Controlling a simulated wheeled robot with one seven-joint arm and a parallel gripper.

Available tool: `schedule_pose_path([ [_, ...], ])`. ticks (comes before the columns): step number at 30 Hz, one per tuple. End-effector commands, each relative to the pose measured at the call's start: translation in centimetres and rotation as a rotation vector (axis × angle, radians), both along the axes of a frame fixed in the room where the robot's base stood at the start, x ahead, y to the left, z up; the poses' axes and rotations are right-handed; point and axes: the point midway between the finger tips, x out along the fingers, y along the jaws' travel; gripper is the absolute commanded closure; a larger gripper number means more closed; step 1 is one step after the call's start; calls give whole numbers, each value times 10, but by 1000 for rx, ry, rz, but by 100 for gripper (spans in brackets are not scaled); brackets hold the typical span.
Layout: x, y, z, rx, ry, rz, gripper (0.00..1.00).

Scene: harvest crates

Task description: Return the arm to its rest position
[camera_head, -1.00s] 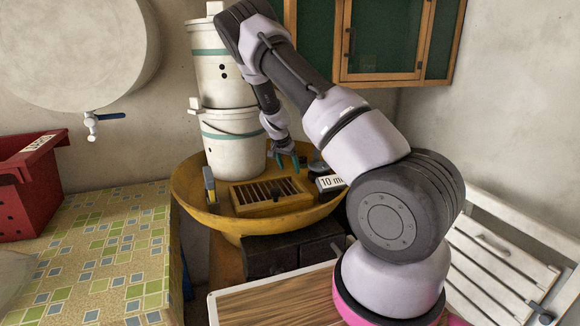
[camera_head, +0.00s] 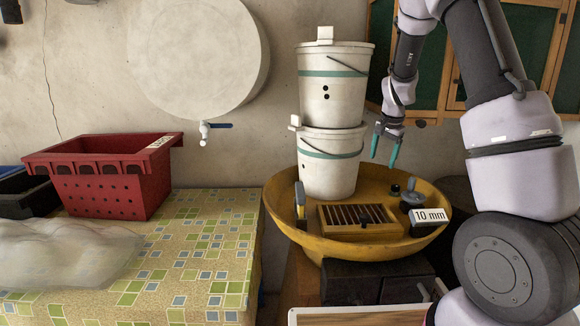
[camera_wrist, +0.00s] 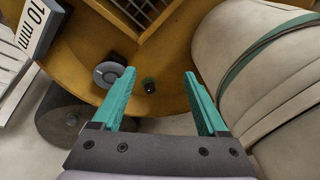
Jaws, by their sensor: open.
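My gripper (camera_head: 384,148) is open, with teal fingers pointing down and nothing between them. It hangs above the back part of a round yellow tray (camera_head: 281,215), just right of two stacked white buckets (camera_head: 328,172). In the wrist view my gripper (camera_wrist: 163,104) shows its two fingers apart over the tray (camera_wrist: 185,62), with a bucket (camera_wrist: 262,70) close to the right finger. My arm rises from the lower right, bends at the top and comes down to the gripper.
The tray holds a slotted wooden box (camera_head: 360,222), a "10 mm" sign (camera_head: 429,215), a grey round item (camera_head: 412,198) and a small dark item (camera_head: 395,189). A red crate (camera_head: 105,190) stands on the tiled table (camera_head: 195,250). A wooden cabinet (camera_head: 545,60) hangs behind my arm.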

Motion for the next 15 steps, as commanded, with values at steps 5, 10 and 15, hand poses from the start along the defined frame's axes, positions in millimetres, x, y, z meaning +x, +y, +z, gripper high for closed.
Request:
schedule_pose_path([
  [5, -53, 14, 76, 83, -62, 75, 24],
  [10, -112, 28, 134, 121, -125, 166, 24],
  [15, -178, 40, 177, 120, -192, 262, 24],
])
